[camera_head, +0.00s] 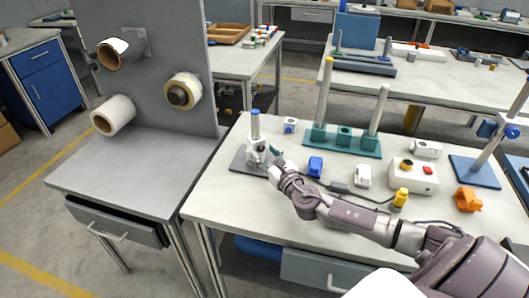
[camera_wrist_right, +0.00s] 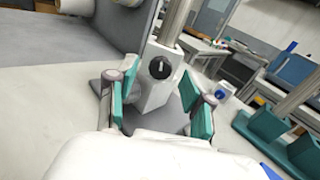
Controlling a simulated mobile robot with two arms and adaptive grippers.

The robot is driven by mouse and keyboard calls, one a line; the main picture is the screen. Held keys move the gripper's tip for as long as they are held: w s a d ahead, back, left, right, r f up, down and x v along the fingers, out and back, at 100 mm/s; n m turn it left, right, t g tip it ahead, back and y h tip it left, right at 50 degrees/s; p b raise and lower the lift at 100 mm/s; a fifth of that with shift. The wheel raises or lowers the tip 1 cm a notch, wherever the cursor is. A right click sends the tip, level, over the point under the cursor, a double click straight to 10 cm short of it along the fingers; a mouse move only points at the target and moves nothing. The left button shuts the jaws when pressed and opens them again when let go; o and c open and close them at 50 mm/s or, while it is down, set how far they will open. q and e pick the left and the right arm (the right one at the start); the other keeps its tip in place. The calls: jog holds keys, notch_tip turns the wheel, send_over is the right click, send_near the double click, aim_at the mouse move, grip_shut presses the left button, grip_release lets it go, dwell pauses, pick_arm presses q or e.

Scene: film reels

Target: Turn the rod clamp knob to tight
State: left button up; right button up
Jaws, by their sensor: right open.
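The rod clamp is a white block (camera_wrist_right: 155,92) around an upright metal rod (camera_wrist_right: 177,20) on a grey base plate. Its round black knob (camera_wrist_right: 160,67) faces the right wrist camera and has a light pointer mark, close to upright. My right gripper (camera_head: 272,163) is at the clamp. In the wrist view its teal-padded fingers (camera_wrist_right: 159,76) are open, one on each side of the clamp block, with no visible grip on the knob.
On the worktable (camera_head: 225,195), a blue block (camera_head: 315,166), a white block (camera_head: 363,175) and a green base with posts (camera_head: 343,141) stand right of the clamp. A grey panel with rolls (camera_head: 113,115) stands to the left. The table's front left is clear.

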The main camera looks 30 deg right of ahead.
jog(key=shift+w, duration=0.35)
pick_arm(q)
jog(key=shift+d, duration=0.15)
jog(key=shift+s, duration=0.15)
pick_arm(e)
jog(key=shift+c, duration=0.6)
grip_shut()
jog(key=shift+f+m+b, duration=0.15)
jog(key=shift+m+b, duration=0.15)
jog(key=shift+m, duration=0.3)
pick_arm(q)
jog(key=shift+s+f, duration=0.2)
jog(key=shift+f, duration=0.05)
pick_arm(e)
jog(key=shift+o, duration=0.6)
grip_release()
pick_arm(q)
jog(key=shift+a, duration=0.25)
